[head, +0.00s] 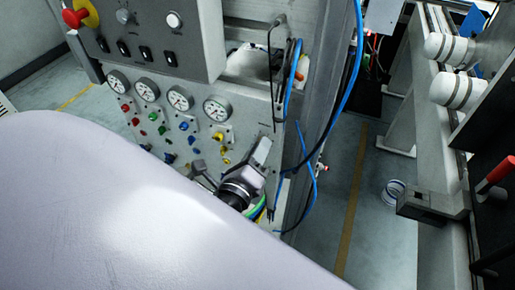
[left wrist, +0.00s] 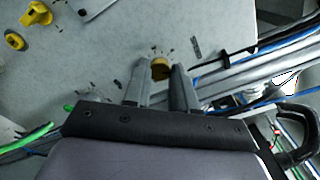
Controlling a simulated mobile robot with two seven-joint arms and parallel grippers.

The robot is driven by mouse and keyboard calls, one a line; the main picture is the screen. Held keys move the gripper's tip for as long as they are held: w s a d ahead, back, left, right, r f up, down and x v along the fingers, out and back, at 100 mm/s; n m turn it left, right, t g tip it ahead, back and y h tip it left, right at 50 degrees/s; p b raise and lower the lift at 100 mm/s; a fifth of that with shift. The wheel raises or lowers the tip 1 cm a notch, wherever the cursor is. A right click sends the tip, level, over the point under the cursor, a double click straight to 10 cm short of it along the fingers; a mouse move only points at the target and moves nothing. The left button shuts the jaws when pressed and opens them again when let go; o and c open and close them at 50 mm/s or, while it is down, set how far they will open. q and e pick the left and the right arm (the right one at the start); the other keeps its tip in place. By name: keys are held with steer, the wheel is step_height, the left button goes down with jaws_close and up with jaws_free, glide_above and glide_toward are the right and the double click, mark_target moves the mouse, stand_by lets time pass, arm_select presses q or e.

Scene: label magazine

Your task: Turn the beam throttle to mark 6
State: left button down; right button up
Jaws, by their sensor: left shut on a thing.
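The beam throttle looks to be the small yellow-brown round knob (left wrist: 160,67) on the grey panel in the left wrist view. Small dark marks stand around it, too small to read, so the mark it points at cannot be told. My left gripper (left wrist: 160,78) has its two fingers on either side of the knob, shut on it. In the head view my left gripper (head: 260,152) reaches the lower right part of the panel and hides the knob. My right gripper is in neither view.
The panel (head: 255,112) carries several round gauges (head: 180,98) and coloured valve knobs (head: 162,130). Yellow handles (left wrist: 36,14) show at the left wrist view's upper left. Blue hoses (head: 290,85) and cables run close right of the gripper. Floor (head: 375,205) lies open farther right.

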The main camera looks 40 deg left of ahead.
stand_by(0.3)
arm_select(q)
steer(key=c, duration=0.9)
jaws_free()
steer(key=b+v, duration=0.2)
steer(key=v, duration=0.5)
steer(key=shift+b, duration=0.35)
steer(key=shift+f, duration=0.1)
